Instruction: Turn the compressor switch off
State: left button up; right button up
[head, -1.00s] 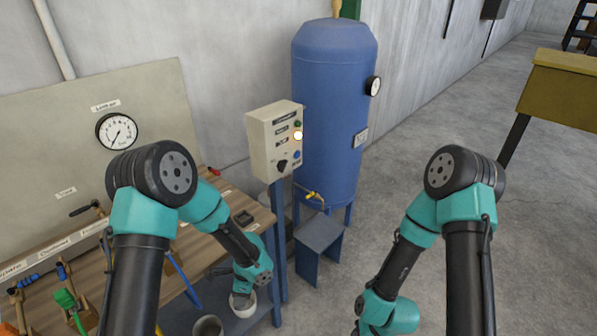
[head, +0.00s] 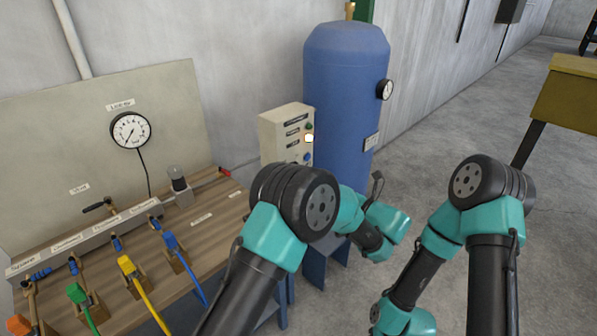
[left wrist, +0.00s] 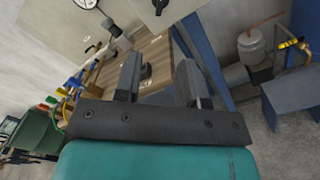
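The cream compressor control box (head: 280,136) stands in front of the blue tank (head: 345,85) in the head view. A lamp (head: 309,138) on its face is lit, pale orange-white. My left arm hides the lower part of the box, where the black switch sits. In the left wrist view the lower box (left wrist: 140,12) shows at the top edge with the dark switch knob (left wrist: 159,5), cut off by the frame. My left gripper (left wrist: 160,62) has its fingers apart and empty, below the box and not touching the switch. My right gripper is out of view.
A wooden bench (head: 215,207) with valves, coloured handles and a gauge (head: 130,131) lies to the left. A blue post (left wrist: 203,58) is close to the left gripper's right finger. A blue stand (left wrist: 288,98) is farther right.

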pick_arm(q)
jog(key=shift+a, duration=0.1)
jog(key=x, duration=1.7)
jog(key=shift+w, duration=0.2)
jog(key=shift+a+f, duration=0.15)
grip_shut()
